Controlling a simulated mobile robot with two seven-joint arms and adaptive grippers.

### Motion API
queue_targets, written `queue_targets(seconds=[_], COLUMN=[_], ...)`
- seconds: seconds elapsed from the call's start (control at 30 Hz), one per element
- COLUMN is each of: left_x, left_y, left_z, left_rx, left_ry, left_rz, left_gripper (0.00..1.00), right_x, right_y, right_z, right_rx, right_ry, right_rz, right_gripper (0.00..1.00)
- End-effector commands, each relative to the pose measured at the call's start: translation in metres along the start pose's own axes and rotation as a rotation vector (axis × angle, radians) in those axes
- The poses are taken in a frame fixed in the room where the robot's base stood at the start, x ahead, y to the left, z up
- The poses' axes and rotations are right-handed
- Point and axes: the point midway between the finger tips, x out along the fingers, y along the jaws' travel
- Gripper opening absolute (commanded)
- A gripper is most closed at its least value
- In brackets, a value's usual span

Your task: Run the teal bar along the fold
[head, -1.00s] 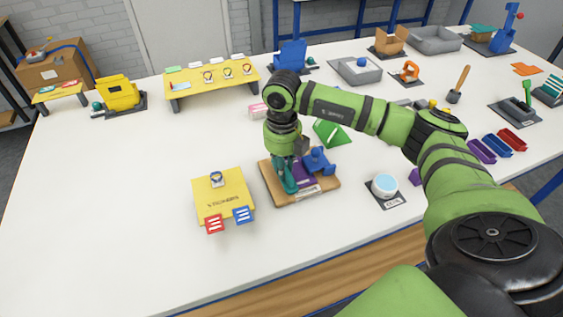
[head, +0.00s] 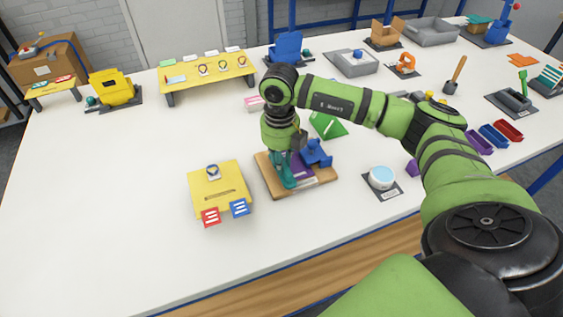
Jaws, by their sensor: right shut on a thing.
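My right gripper (head: 284,160) points down over the wooden board (head: 262,176) near the middle of the table. It is shut on the teal bar (head: 286,177), which stands at the board's left part. A purple folded piece (head: 301,168) lies on the board just right of the bar. A blue part (head: 316,152) sits at the board's back right. The gripper hides some of the purple piece, and I cannot make out the fold line or whether the bar touches it. My left gripper is not in view.
A round white tub (head: 381,177) on a dark mat is to the right, and a green wedge (head: 327,125) is behind.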

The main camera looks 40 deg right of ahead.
Motion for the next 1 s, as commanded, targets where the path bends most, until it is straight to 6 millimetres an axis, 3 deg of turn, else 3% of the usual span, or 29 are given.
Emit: queue_targets(seconds=[1.0], left_x=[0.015], left_y=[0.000], left_z=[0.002], left_rx=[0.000], left_ry=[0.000], left_rz=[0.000], left_gripper=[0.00], right_x=[0.001], right_y=[0.000], right_z=[0.030], right_rx=[0.001], right_ry=[-0.001], right_rz=[0.000], right_gripper=[0.00])
